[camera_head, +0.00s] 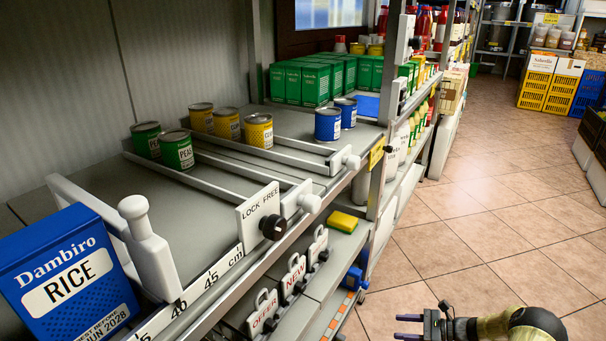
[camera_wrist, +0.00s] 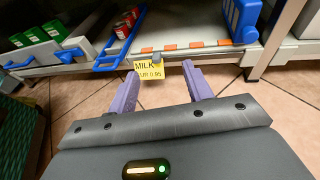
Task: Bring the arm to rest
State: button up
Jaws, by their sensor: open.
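My gripper (camera_head: 408,327) shows at the bottom right of the head view, over the tiled floor and clear of the shelf. Its two purple fingers are spread and nothing is between them. In the wrist view my gripper (camera_wrist: 160,88) is also open, and it points toward the lower shelf edge. A yellow MILK price tag (camera_wrist: 148,71) hangs on that edge beyond the fingertips. The arm reaches in from the right, and most of it is out of view.
The shelf holds green cans (camera_head: 178,150), yellow cans (camera_head: 259,131), blue cans (camera_head: 328,124), green boxes (camera_head: 301,83) and a blue rice box (camera_head: 68,275). A yellow sponge (camera_head: 343,222) lies on a lower shelf. The tiled floor (camera_head: 480,215) is free. Crates (camera_head: 537,90) stand at the back.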

jog(key=s+a+r+n+g+h+p, duration=0.25)
jog(key=a+r+n+g, duration=0.35)
jog(key=r, duration=0.4)
jog(key=s+a+r+n+t+h+p, duration=0.1)
jog(key=s+a+r+n+h+p, duration=0.35)
jog(key=r, duration=0.65)
jog(key=s+a+r+n+t+h+p, duration=0.2)
jog(key=s+r+n+h+p, duration=0.15)
jog(key=s+r+n, duration=0.55)
jog(key=s+a+r+n+t+h+p, duration=0.1)
jog(key=s+a+r+n+h+p, duration=0.35)
jog(key=r, duration=0.85)
notch_tip(320, 180, up, 37)
jog(key=s+d+m+p, duration=0.1)
jog(key=m+p, duration=0.1)
jog(key=p, duration=3.6)
jog(key=shift+d+r+y, duration=0.2)
jog(key=shift+d+y, duration=0.1)
jog(key=shift+y, duration=0.1)
jog(key=c, duration=0.3)
jog(key=shift+a, duration=0.1)
